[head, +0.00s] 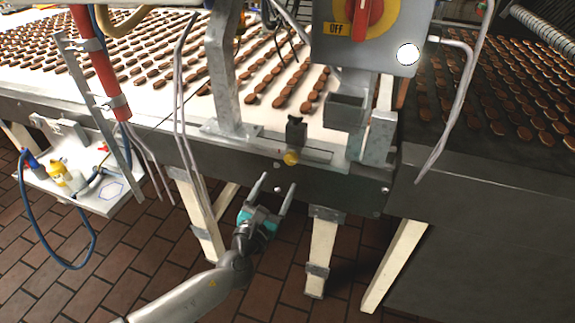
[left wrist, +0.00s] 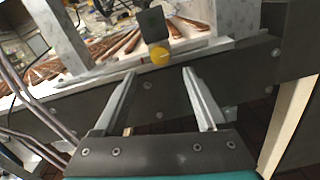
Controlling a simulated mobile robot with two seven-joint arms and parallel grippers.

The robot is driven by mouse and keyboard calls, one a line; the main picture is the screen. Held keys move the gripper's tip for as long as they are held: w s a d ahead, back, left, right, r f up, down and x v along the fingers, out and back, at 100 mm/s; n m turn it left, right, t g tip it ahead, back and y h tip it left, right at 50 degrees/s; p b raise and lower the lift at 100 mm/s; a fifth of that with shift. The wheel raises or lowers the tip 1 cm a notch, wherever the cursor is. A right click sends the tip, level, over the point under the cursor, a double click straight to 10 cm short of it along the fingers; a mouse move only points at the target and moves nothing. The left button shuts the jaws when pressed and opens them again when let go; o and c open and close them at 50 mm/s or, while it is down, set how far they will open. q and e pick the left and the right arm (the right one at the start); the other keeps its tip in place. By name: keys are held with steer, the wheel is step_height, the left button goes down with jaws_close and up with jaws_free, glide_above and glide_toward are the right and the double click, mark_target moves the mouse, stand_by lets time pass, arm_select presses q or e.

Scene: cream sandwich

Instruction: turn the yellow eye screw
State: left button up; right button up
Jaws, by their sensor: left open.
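The yellow eye screw (head: 291,158) sits on the front edge of the conveyor frame, below a small black block. In the left wrist view the yellow screw (left wrist: 160,56) shows as a round yellow knob, ahead of and above the gap between my fingers. My left gripper (head: 276,183) is open and empty, a little below and in front of the screw, with its fingers pointing up towards the frame. Its two fingers (left wrist: 160,72) also show apart in the left wrist view, not touching the screw. My right gripper is not in view.
A grey control box (head: 370,50) with a red OFF switch hangs above right of the screw. A metal post (head: 222,75) stands to the left, and cables hang beside it. Biscuits cover the white belt (head: 150,108) behind. A small white shelf (head: 105,200) is at left.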

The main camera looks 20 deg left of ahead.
mark_target(290, 161)
arm_select(q)
steer(key=w+b, duration=0.1)
steer(key=w, duration=0.7)
steer(key=shift+w+d, duration=0.1)
steer(key=shift+d, duration=0.05)
jaws_close()
stand_by(0.4)
